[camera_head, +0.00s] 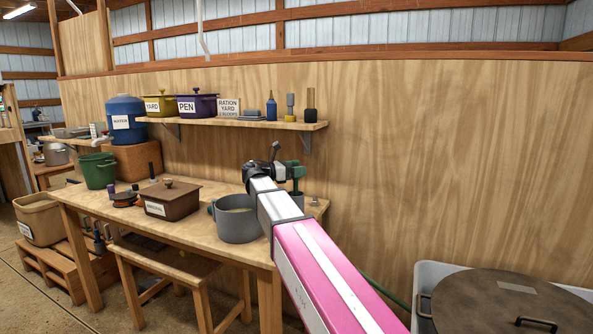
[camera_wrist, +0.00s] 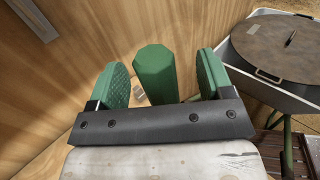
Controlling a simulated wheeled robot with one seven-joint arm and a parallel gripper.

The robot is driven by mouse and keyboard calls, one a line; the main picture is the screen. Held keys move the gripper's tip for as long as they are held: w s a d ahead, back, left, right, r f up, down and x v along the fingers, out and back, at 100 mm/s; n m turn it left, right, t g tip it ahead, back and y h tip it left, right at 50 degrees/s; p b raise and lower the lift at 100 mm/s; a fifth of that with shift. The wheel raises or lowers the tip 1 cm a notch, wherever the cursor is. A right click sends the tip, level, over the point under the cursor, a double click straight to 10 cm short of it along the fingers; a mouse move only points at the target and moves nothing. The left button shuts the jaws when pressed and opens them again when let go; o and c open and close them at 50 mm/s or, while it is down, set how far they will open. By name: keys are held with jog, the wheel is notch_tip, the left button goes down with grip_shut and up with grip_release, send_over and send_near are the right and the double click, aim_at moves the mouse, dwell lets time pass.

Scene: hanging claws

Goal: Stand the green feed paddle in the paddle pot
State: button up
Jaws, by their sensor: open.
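My gripper (camera_head: 277,166) is over the right end of the workbench. In the wrist view my gripper (camera_wrist: 162,72) is open, with a green pad on each side of the green paddle's eight-sided handle (camera_wrist: 154,76). Gaps show between the handle and both pads. In the head view a green piece (camera_head: 298,173), which may be the paddle or a finger pad, shows beside the gripper. Just below it is a small grey pot (camera_head: 298,199), partly hidden by my arm. I cannot tell whether the paddle's lower end is inside that pot.
A large grey pan (camera_head: 237,222) stands left of my arm, with a brown lidded box (camera_head: 170,198) beyond it. A shelf (camera_head: 240,123) with pots and bottles hangs above the bench. A white bin with a round brown lid (camera_head: 505,304) stands at the lower right.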

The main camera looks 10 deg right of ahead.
jog(key=s+a+r, duration=0.1)
jog(key=a+r, duration=0.1)
jog(key=a, duration=0.5)
jog(key=shift+s+a, duration=0.35)
jog(key=shift+a, duration=0.05)
dwell(0.7)
